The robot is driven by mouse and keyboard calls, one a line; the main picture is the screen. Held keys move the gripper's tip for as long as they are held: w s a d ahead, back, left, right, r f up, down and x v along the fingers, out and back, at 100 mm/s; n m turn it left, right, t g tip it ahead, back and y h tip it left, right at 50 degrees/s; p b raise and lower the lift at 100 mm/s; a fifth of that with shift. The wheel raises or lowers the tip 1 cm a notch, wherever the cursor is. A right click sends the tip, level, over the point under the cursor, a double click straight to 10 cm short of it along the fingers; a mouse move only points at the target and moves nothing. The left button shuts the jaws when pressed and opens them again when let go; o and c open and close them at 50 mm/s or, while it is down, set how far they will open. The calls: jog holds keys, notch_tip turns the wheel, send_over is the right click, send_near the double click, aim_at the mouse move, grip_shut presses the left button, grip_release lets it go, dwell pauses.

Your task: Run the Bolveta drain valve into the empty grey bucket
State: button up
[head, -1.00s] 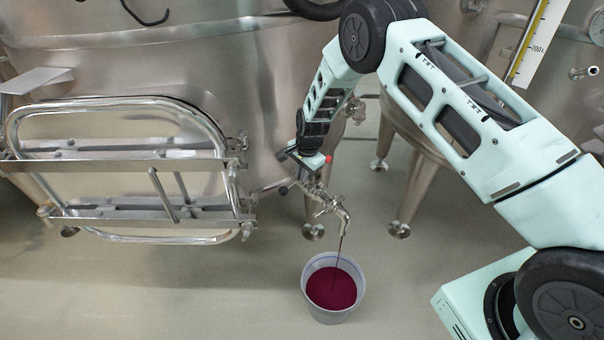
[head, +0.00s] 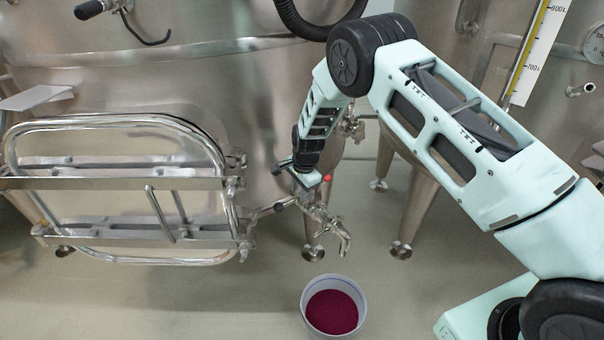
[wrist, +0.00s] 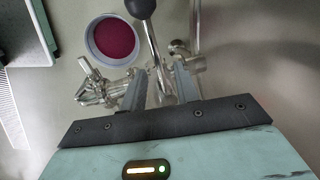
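The steel drain valve (head: 325,220) sticks out low on the vat, its spout bent down over the floor. No stream shows from the spout now. The grey bucket (head: 306,317) stands on the floor below the spout and holds dark red liquid (head: 332,311); in the wrist view the bucket (wrist: 89,47) is at upper left. In the head view my gripper (head: 302,186) partly hides the valve's handle.
An oval steel hatch door (head: 105,122) with bars sits on the vat, left of the valve. Steel legs (head: 408,215) of another vat stand at the right. A yellow-edged scale (head: 532,55) is at upper right. The floor around the bucket is clear.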

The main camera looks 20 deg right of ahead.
jog(key=s+d+r+b, duration=0.1)
jog(key=s+r+b, duration=0.1)
jog(key=r, duration=1.4)
jog(key=shift+s+r, duration=0.25)
jog(key=shift+s, duration=0.3)
